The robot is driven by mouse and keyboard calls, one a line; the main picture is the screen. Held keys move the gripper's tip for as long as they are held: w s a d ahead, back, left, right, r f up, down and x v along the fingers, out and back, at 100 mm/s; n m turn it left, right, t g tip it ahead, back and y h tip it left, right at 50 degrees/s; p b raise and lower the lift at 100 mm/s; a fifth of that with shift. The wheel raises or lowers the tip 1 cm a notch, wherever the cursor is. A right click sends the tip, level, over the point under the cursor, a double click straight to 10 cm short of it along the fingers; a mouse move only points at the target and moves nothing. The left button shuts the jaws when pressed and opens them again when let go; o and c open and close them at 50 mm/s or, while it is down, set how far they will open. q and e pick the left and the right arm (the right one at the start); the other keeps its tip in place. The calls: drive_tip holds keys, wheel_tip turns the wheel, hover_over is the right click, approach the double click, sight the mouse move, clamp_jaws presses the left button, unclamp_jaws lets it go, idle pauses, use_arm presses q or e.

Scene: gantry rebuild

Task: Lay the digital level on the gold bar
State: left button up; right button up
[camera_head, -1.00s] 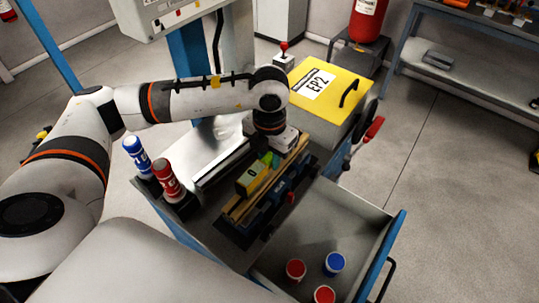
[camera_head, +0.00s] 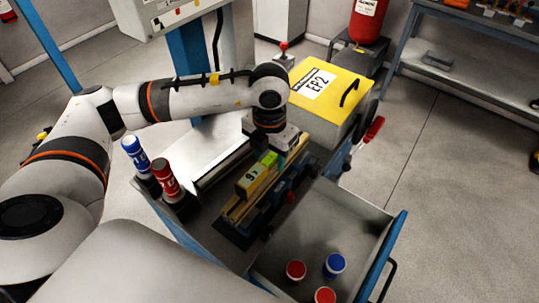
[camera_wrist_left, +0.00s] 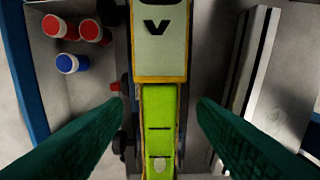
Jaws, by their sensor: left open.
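The digital level, a yellow-green bar (camera_head: 268,158) with a pale display block (camera_head: 249,180), lies lengthwise along the gold bar (camera_head: 236,210) in the head view. In the left wrist view the level's green part (camera_wrist_left: 160,125) runs down the middle, with the display block above it. It largely covers the gold bar there. My left gripper (camera_wrist_left: 157,103) is open, with one dark green finger on each side of the level and a gap to both. In the head view my wrist hides the gripper's fingers and the level's far end.
An open drawer (camera_head: 378,245) with red and blue caps is to the right. Blue and red bottles (camera_head: 166,177) stand left of the bar. A silver plate (camera_head: 208,150) lies behind them. A yellow-lidded box (camera_head: 322,90) stands beyond the bar.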

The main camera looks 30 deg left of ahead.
use_arm(q)
wheel_tip(320, 180, up, 12)
drive_tip(key=b, duration=0.3)
drive_tip(key=shift+f, duration=0.25)
